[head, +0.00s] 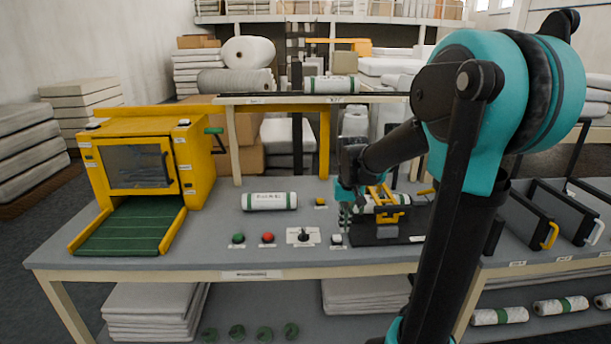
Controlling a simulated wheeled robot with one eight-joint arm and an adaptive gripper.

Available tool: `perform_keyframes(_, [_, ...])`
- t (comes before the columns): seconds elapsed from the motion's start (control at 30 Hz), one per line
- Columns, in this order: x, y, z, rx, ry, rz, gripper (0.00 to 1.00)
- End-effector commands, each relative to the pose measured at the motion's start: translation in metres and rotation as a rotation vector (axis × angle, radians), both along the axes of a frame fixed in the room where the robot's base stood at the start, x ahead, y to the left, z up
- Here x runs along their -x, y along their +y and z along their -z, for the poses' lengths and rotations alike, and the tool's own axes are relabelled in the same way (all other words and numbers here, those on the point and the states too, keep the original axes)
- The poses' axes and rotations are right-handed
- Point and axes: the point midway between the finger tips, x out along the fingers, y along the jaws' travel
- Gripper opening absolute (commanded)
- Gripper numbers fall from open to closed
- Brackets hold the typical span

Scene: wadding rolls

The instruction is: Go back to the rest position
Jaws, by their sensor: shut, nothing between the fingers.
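My arm rises at the right of the head view and reaches left over the table. My gripper (344,214) points down above the table, just left of a black stand with a yellow clamp (390,214). It looks shut with nothing in it, though its fingertips are small and dark here. A white roll with a green band (372,203) sits in the stand, partly hidden by the clamp. I cannot tell whether the gripper touches the stand. Another wrapped roll (269,201) lies on the table to the left, apart from the gripper.
A yellow machine (200,165) with a green ramp (130,228) stands on the left of the table. Buttons and a joystick (303,236) line the front. A raised shelf (270,99) holds a roll behind. Grey bins with handles (560,208) stand at the right.

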Motion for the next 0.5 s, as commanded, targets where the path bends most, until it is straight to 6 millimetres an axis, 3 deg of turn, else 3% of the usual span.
perform_keyframes(0.03, [0.022, -0.005, 0.009, -0.001, -0.028, 0.002, 0.00])
perform_keyframes(0.3, [0.120, -0.022, 0.063, -0.002, -0.193, 0.003, 0.00])
perform_keyframes(0.5, [0.164, -0.027, 0.090, 0.001, -0.269, 0.004, 0.00])
